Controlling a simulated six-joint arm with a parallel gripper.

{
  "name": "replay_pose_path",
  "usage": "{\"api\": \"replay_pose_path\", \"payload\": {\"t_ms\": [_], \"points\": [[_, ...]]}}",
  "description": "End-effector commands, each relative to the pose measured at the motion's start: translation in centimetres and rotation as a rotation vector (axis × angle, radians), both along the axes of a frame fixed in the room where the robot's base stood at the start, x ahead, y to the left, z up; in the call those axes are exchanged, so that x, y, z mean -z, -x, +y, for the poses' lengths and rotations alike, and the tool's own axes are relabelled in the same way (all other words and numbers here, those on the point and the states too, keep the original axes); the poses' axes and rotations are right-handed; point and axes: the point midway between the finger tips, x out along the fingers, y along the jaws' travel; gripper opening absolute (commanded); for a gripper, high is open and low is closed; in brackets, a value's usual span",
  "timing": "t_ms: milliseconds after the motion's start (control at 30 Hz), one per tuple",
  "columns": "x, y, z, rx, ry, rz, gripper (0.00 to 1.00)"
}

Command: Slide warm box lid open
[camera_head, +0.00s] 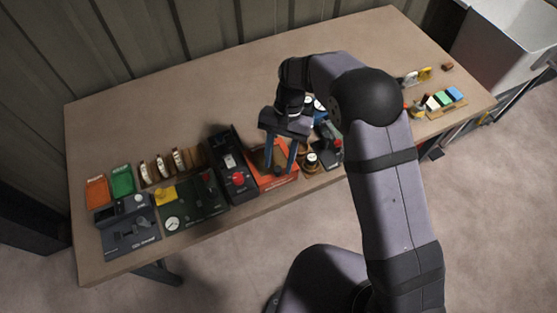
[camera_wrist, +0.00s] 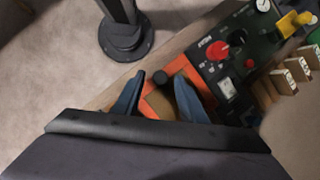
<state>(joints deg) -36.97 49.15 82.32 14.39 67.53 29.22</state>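The warm box appears to be the orange box (camera_head: 265,181) near the front edge of the table, between a black device and several small items. It also shows in the wrist view (camera_wrist: 178,65), partly hidden by my gripper. A tan panel (camera_wrist: 160,104) lies inside its orange rim; I cannot tell whether it is the lid or the inside. A small black knob (camera_wrist: 160,77) stands at the box's front side. My gripper (camera_head: 279,171) is above the box, with its two blue fingers apart and nothing held. In the wrist view, the fingertips (camera_wrist: 159,79) are either side of the knob; contact cannot be told.
A black device with a red knob (camera_head: 238,178) stands close on the box's left. Small jars (camera_head: 311,160) stand close on its right. The table's back (camera_head: 180,105) is clear.

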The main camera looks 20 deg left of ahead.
Motion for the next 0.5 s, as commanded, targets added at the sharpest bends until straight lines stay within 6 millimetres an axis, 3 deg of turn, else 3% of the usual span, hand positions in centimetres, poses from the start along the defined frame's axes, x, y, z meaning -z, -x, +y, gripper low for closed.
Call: {"api": "replay_pose_path", "payload": {"t_ms": [200,467,500], "points": [[1.2,0.5,0.0,0.0,0.0,0.001,0.38],[1.3,0.6,0.0,0.0,-0.001,-0.001,0.38],[1.3,0.6,0.0,0.0,-0.001,0.0,0.33]]}}
